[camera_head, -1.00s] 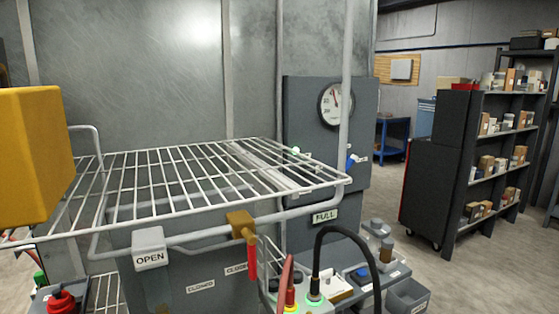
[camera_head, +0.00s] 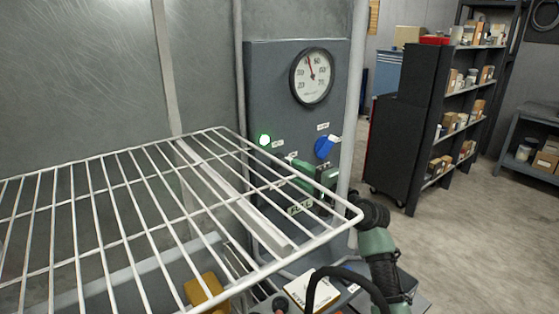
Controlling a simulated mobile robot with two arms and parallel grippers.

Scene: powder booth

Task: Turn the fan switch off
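A grey control panel (camera_head: 262,85) stands behind the wire rack. It carries a blue rotary knob (camera_head: 325,147) with a small label above it, which looks like the fan switch; the label is too small to read. My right gripper (camera_head: 305,172) is green and sits in front of the panel, just below and left of the knob, partly hidden by the rack wires. I cannot tell whether its fingers are open or touch anything. My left gripper is not in view.
The white wire rack (camera_head: 115,215) fills the lower left, its right corner close to my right arm. A grey vertical post (camera_head: 357,80) stands right of the panel. A round gauge (camera_head: 311,76) is above the knob. Shelves (camera_head: 425,135) stand on the right with open floor before them.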

